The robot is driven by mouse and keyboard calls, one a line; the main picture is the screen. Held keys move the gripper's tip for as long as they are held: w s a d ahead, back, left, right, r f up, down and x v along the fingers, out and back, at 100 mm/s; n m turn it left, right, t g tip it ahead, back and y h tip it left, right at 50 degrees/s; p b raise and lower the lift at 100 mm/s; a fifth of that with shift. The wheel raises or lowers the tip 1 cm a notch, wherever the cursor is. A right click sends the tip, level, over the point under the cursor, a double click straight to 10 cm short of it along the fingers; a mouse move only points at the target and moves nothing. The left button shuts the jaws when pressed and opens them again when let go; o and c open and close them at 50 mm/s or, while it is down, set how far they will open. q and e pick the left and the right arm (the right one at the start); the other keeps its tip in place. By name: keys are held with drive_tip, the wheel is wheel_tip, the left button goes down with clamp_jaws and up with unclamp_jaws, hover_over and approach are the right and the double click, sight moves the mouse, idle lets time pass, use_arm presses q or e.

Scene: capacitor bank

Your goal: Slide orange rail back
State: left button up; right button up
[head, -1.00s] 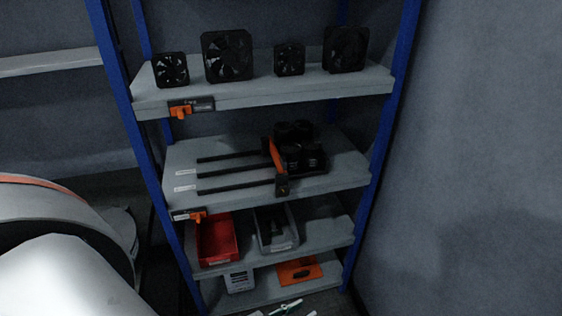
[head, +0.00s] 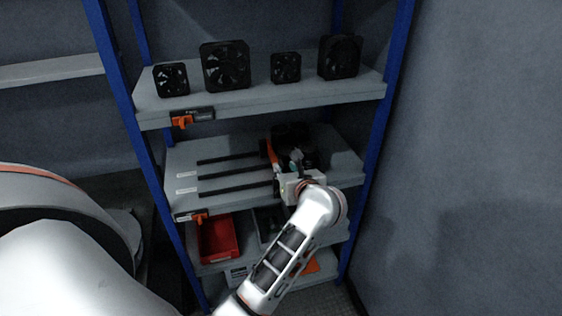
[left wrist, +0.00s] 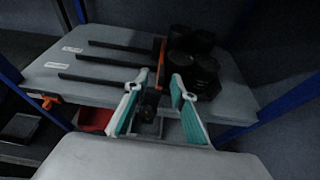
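The orange rail (head: 271,152) stands across the middle shelf, at the right ends of several black guide bars (head: 235,178). Its near part is partly hidden by my left gripper (head: 295,168) in the head view. The rail also shows in the left wrist view (left wrist: 161,62), with a dark end block (left wrist: 151,97) toward me. My left gripper (left wrist: 157,84) is open there, its two teal-padded fingers on either side of the end block in the picture. I cannot tell whether they touch it. Dark cylinders, likely capacitors (left wrist: 190,42), stand right behind the rail. My right gripper is not in view.
The upper shelf (head: 255,98) holds several black fans. Below are a red bin (head: 217,240) and a grey bin, partly covered by my arm. Blue posts (head: 388,100) bound the rack.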

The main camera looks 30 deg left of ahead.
sight(282, 165)
use_arm(q)
drive_tip(key=shift+w+f+h, duration=0.3)
drive_tip(key=shift+w+f, duration=0.05)
drive_tip(key=x, duration=0.7)
clamp_jaws()
